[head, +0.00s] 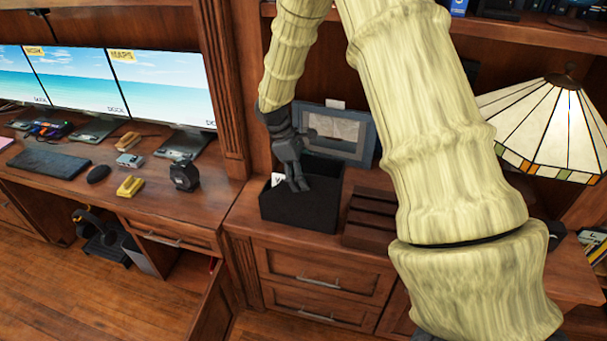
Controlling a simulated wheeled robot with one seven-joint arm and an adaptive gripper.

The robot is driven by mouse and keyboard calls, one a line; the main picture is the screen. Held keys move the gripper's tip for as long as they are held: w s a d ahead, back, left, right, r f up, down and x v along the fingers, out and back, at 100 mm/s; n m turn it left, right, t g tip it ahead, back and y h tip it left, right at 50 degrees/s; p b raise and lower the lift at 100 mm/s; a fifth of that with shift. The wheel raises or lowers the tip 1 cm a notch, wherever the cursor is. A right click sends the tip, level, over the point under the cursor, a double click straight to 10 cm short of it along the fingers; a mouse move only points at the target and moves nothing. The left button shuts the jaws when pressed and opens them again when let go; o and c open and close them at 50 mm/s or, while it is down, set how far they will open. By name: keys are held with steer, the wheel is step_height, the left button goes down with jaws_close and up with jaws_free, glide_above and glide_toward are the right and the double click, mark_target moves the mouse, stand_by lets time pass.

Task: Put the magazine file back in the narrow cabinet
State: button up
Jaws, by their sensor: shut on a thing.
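The black open-topped box (305,213), which I take to be the magazine file, is upright on or just above the wooden counter, right of the monitors. The fingertips partly hide the rim, so the exact grip is unclear. A low open compartment (165,268) under the desk, with a wooden door (212,300) swung out beside it, may be the narrow cabinet; its inside is mostly hidden.
A picture frame (340,133) stands behind the box, and a slatted dark wooden organizer (368,218) is close on its right. A stained-glass lamp (545,125) stands farther right. Monitors (160,85) and small desk items are left. A wooden upright (222,80) divides desk and counter.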

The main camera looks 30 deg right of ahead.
steer(key=o, duration=1.8)
